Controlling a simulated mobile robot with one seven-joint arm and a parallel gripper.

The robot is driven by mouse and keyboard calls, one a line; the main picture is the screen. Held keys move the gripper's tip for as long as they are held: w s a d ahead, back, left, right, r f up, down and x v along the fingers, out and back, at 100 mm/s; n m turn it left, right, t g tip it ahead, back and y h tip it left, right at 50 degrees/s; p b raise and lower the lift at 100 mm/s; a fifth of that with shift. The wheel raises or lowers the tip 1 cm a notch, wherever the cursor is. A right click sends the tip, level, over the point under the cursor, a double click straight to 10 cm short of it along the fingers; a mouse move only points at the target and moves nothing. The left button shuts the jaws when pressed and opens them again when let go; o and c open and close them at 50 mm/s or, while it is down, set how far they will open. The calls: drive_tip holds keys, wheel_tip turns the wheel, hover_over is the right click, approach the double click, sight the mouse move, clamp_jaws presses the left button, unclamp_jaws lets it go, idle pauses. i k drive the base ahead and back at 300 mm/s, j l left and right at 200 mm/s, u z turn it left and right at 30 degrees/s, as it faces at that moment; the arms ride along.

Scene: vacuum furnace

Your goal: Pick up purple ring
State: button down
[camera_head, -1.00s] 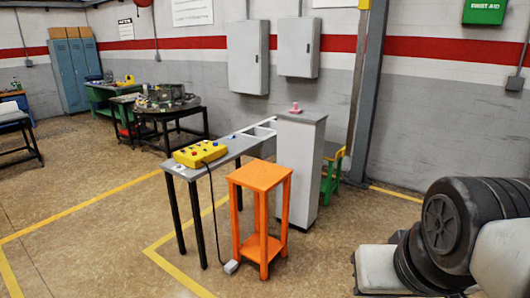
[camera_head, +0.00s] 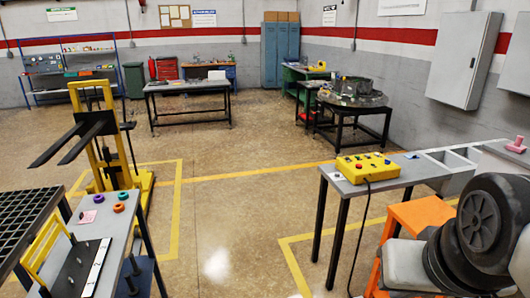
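The purple ring (camera_head: 98,198) lies on the grey top of a small table (camera_head: 90,232) at the lower left. My gripper is not in view; only parts of my arm show at the lower right, far from the rings.
A yellow lift (camera_head: 97,140) with dark forks stands behind the ring table. A dark grating (camera_head: 25,222) is at its left. A table with a yellow control box (camera_head: 367,167) and an orange stand (camera_head: 424,213) are at right. Open floor lies between.

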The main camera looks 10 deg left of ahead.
sight(100, 198)
drive_tip(key=i+u, duration=0.2)
drive_tip(key=u, duration=0.2)
drive_tip(key=i+u, duration=0.2)
drive_tip(key=u, duration=0.2)
drive_tip(key=i+u, duration=0.2)
drive_tip(key=u, duration=0.2)
drive_tip(key=i+l+u, duration=0.15)
drive_tip(key=u, duration=0.25)
drive_tip(key=i+l+u, duration=0.15)
drive_tip(key=i+u, duration=0.2)
drive_tip(key=i+l+u, duration=0.2)
drive_tip(key=u, duration=0.2)
